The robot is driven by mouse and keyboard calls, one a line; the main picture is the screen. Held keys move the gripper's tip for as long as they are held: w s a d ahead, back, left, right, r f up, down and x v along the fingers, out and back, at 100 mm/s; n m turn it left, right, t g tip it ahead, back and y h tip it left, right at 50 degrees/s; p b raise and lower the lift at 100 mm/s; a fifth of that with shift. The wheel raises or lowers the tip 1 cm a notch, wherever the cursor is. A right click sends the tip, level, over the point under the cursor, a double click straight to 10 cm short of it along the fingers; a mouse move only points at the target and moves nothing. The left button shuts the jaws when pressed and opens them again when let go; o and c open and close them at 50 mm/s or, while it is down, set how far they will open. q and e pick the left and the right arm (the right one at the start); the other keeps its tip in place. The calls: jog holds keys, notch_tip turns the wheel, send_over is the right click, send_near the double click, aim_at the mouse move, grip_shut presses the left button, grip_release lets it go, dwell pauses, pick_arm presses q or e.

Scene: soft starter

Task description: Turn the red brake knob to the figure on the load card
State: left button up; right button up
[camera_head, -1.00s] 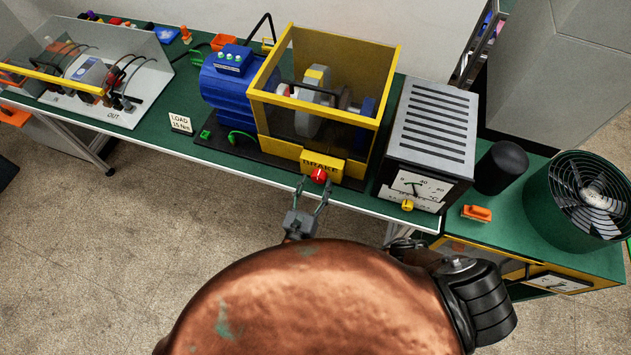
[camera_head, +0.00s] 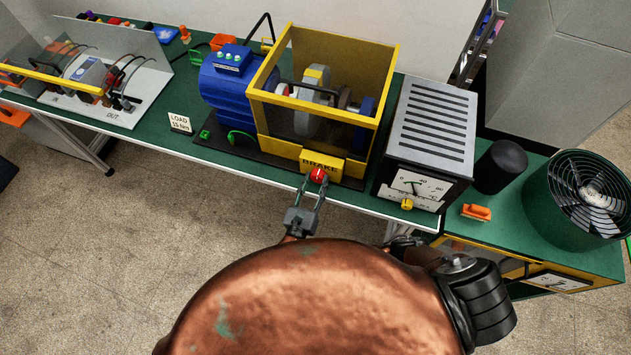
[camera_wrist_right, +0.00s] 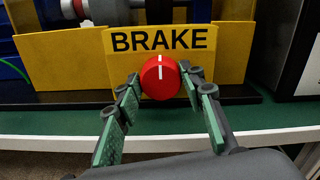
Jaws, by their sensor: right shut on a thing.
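The red brake knob (camera_head: 318,175) sits on the front of the yellow plate lettered BRAKE (camera_head: 321,162). In the right wrist view the knob (camera_wrist_right: 160,77) faces me, its white line nearly upright. My right gripper (camera_head: 316,184) reaches up to it from below, with one green-padded finger at each side, shut on the knob. The load card (camera_head: 180,122) stands on the green bench left of the blue motor; it seems to read LOAD 15 Nm, in small print. My left gripper is out of view.
A grey vented box (camera_head: 432,130) with a dial (camera_head: 422,186) and a yellow knob (camera_head: 407,204) stands right of the yellow guard (camera_head: 280,118). Farther right are a black cylinder (camera_head: 501,167), an orange item (camera_head: 477,212) and a green fan (camera_head: 585,200).

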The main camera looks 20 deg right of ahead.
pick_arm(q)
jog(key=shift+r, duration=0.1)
pick_arm(e)
jog(key=shift+m, duration=0.3)
